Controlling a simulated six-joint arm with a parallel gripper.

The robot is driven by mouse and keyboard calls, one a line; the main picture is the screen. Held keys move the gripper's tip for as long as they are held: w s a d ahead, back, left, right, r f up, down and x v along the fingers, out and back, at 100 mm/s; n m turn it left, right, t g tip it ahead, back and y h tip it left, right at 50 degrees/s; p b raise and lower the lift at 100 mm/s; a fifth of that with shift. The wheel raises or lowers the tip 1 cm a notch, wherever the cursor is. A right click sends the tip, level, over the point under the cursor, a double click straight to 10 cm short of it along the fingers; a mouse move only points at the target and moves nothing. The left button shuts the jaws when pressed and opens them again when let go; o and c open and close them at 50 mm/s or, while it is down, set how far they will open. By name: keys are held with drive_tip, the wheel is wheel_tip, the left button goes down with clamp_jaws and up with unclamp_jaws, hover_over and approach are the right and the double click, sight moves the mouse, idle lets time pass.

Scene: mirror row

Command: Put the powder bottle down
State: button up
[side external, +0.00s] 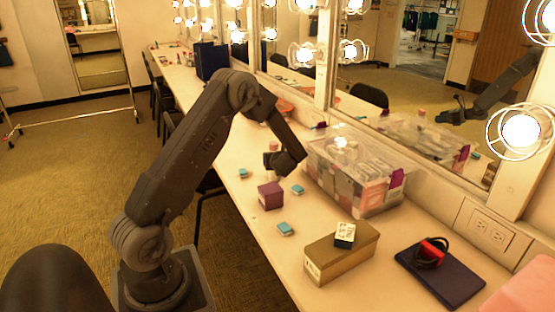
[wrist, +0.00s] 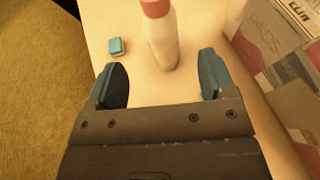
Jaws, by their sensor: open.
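The powder bottle (wrist: 163,42), white with a pinkish-red cap, stands upright on the white counter (wrist: 141,90) in the wrist view, just beyond the fingertips. In the side view only a little of the bottle (side external: 273,147) shows behind my gripper (side external: 281,163). My gripper is low over the counter, left of the clear box. In the wrist view my gripper (wrist: 160,75) has its two fingers wide apart, with bare counter between them. The bottle's base lies near the gap between the fingertips, and neither finger appears to touch it.
A clear box (side external: 355,170) of packages stands against the mirror. A purple cube (side external: 270,195) and small blue blocks (side external: 286,229) lie nearby. A gold box (side external: 341,252) and a dark book (side external: 440,275) are closer to the camera. The counter's left edge drops to carpet.

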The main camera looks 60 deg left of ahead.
drive_tip(key=s+d+r+n+g+h, duration=0.1)
drive_tip(key=s+d+r+n, duration=0.3)
drive_tip(key=d+r+n, duration=0.3)
drive_tip(key=s+d+r+n+g+h, duration=0.1)
drive_tip(key=s+d+r+n+h, duration=0.1)
drive_tip(key=s+d+r+n, duration=0.35)
drive_tip(key=s+d+r+n+t+h, duration=0.1)
drive_tip(key=s+d+r+n+h, duration=0.1)
drive_tip(key=d, duration=0.6)
drive_tip(key=s+d+r+n+t+h, duration=0.1)
drive_tip(key=s+d+r+n+h, duration=0.1)
drive_tip(key=s+d+n+h, duration=0.2)
drive_tip(key=s+d+r+n+t+h, duration=0.1)
drive_tip(key=s+d+r+n+h, duration=0.1)
drive_tip(key=s+d, duration=0.6)
drive_tip(key=d+n+h, duration=0.1)
drive_tip(key=d, duration=0.5)
drive_tip(key=shift+d+r+h, duration=0.15)
drive_tip(key=shift+r+h, duration=0.15)
drive_tip(key=shift+r, duration=0.1)
